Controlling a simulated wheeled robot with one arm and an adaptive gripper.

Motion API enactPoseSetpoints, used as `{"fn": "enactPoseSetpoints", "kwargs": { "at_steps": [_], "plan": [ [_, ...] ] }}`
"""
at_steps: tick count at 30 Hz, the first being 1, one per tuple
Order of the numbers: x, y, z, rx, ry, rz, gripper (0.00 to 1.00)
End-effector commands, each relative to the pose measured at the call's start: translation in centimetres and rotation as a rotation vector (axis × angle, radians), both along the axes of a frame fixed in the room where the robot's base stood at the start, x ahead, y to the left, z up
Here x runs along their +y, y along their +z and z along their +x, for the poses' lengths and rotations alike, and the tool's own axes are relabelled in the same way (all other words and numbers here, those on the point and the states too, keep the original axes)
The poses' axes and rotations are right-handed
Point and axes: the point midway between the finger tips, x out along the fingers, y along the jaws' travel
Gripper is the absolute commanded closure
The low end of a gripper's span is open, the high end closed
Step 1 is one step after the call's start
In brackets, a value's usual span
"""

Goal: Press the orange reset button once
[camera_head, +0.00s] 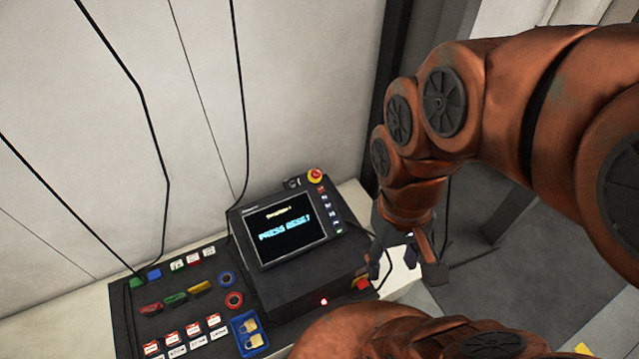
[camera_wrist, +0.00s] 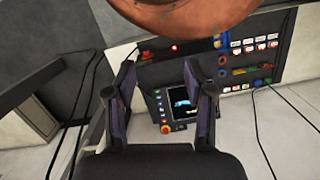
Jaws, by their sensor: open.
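A console screen (camera_head: 285,226) reads "PRESS RESET", its last letters hard to make out; it also shows in the wrist view (camera_wrist: 184,103). On the console's front edge a small red-orange light or button (camera_head: 323,300) glows; it also shows in the wrist view (camera_wrist: 174,47). A red-orange part (camera_head: 363,284) sits at the front right corner and also shows in the wrist view (camera_wrist: 147,54). I cannot tell for sure which is the reset button. My gripper (camera_head: 406,266) is open and empty, just right of the console. Its two fingers show in the wrist view (camera_wrist: 159,78).
A red emergency stop on yellow (camera_head: 315,175) stands at the console's top right. A control panel (camera_head: 126,310) with several coloured buttons, switches and a blue padlock tray (camera_head: 248,332) lies to the left. Black cables hang along the pale wall (camera_head: 300,80). My arm hides the lower middle.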

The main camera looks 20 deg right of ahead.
Motion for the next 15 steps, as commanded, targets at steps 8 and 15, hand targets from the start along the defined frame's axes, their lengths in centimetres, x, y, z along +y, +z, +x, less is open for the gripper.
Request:
{"fn": "enactPoseSetpoints", "kwargs": {
  "at_steps": [8,15],
  "plan": [
    [0.00,0.00,0.00,0.000,0.000,0.000,0.79],
    [0.00,0.00,0.00,0.000,0.000,0.000,1.00]
  ]
}}
